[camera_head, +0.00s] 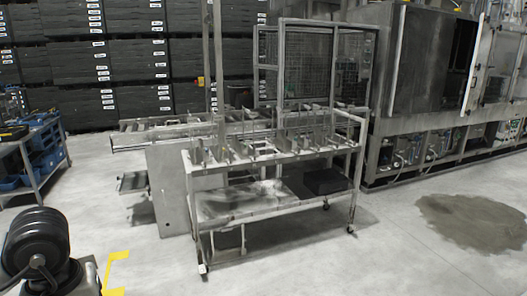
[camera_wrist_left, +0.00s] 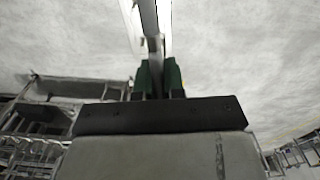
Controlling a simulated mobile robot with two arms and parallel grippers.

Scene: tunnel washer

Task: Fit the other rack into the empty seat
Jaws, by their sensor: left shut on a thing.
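My left gripper (camera_wrist_left: 158,78), with green fingers, is shut on a bright metal bar (camera_wrist_left: 149,18) in the left wrist view. The bar runs up out of the frame, and I cannot tell whether it belongs to a rack. In the head view a wheeled metal cart (camera_head: 200,185) stands in the middle, with upright metal fittings (camera_head: 275,140) along its top. At this size I cannot tell which are racks or where an empty seat is. The left gripper is out of the head view; a black part of my arm shows at the bottom left. My right gripper is in neither view.
A black box (camera_head: 325,182) lies on the cart's lower shelf. A roller conveyor (camera_head: 140,135) and mesh guard (camera_head: 335,75) stand behind it. A large machine (camera_head: 415,70) is at the right, a blue-bin trolley (camera_head: 40,150) at the left. The front floor is clear, with a dark patch (camera_head: 475,220) at right.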

